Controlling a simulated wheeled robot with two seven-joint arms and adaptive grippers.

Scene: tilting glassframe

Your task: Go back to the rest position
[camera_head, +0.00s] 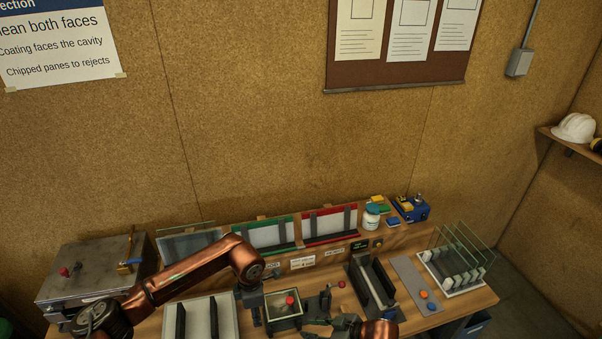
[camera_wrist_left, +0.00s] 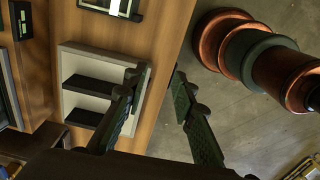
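My left gripper (camera_wrist_left: 157,100) shows in the left wrist view with its two dark fingers wide apart and nothing between them. It hangs above the table's edge, with a pale tray (camera_wrist_left: 75,65) holding black bars beside one finger. In the head view my copper left arm reaches in from the left over the table, but its fingers cannot be made out. My right gripper (camera_head: 325,328) is low in the head view, left of a copper arm link at the bottom edge. Its fingers are small and partly cut off, so their opening is unclear.
The wooden table (camera_head: 470,303) holds a metal box (camera_head: 85,280), a small fixture with a red knob (camera_head: 284,310), a dark-railed channel (camera_head: 372,285) and a rack of glass panes (camera_head: 465,255). Red and green framed holders line the back. Bare floor lies beyond the table's edge.

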